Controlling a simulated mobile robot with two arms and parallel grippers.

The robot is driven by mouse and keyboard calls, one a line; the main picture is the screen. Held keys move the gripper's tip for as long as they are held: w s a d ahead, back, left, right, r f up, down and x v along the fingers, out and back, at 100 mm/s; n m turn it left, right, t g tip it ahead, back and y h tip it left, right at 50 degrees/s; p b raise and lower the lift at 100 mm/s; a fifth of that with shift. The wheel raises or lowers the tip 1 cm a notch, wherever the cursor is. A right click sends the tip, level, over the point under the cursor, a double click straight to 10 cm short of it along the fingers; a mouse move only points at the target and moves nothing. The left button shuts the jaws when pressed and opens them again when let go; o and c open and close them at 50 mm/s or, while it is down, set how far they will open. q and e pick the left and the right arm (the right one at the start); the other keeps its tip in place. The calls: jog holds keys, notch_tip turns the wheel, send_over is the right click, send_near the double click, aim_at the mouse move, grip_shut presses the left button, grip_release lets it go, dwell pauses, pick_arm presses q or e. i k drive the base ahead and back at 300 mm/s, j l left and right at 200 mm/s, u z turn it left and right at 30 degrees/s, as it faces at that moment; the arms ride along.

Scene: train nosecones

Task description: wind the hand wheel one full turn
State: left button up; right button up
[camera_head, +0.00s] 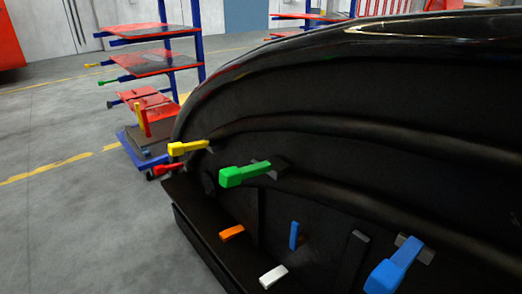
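I cannot make out a hand wheel in the head view. A large black nosecone shell (330,120) fills the right side, with its hollow inner face turned toward me. A yellow handle (187,147), a green handle (245,174) and a blue handle (394,267) stick out from it. Smaller orange (232,232), white (273,275) and blue (294,235) pieces sit lower inside. Neither of my grippers shows in this view.
A blue cart with red shelves (158,62) stands behind the nosecone at the left. Another red rack (310,17) is at the back. The grey floor (80,220) at the left is open, crossed by a yellow line (50,169).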

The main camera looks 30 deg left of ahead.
aim_at(210, 184)
jog(key=u, duration=1.3)
